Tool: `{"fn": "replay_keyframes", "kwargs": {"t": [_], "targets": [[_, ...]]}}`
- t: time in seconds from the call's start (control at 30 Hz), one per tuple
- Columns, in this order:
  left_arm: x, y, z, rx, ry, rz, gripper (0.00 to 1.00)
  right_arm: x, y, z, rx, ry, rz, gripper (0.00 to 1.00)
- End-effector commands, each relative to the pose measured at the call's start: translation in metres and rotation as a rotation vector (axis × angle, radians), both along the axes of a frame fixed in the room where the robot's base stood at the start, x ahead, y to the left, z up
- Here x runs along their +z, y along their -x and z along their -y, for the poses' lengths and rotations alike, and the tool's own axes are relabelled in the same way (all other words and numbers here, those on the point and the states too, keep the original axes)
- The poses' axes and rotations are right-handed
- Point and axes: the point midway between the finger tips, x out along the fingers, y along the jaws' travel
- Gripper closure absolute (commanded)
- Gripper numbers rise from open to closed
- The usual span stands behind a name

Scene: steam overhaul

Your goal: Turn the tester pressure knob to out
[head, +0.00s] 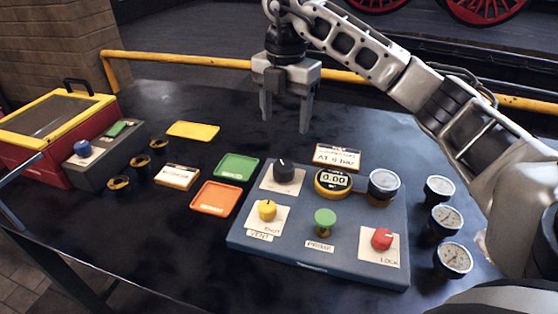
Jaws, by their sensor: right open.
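The tester (335,264) is a blue-grey panel on the dark table. I cannot read which knob is marked for pressure. A round yellow-rimmed display (333,179) reads 0.00. My right gripper (286,118) is open and empty, fingers pointing down, above the table behind the black knob, touching nothing. My left gripper is not in view.
A gauge (384,184) sits on the tester; several loose gauges (453,258) stand right of it. Green (237,167), orange (214,198) and yellow (193,130) trays lie left. A red-yellow box (50,125) stands far left. A yellow rail (180,60) runs behind.

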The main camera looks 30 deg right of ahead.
Motion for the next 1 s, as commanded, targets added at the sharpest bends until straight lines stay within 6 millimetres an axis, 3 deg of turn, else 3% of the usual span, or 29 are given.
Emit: {"fn": "replay_keyframes", "kwargs": {"t": [0.2, 0.5, 0.7, 1.0], "targets": [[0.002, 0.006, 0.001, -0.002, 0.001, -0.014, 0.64, -0.050, 0.001, 0.000, 0.001, 0.002, -0.007, 0.35], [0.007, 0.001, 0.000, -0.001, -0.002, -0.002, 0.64, -0.107, 0.001, 0.000, 0.001, 0.001, -0.005, 0.35], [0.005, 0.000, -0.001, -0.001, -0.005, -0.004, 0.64, -0.125, 0.000, 0.000, 0.002, 0.001, -0.002, 0.35], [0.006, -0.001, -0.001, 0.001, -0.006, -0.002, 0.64, -0.129, 0.000, 0.000, 0.002, 0.000, -0.001, 0.35]]}}
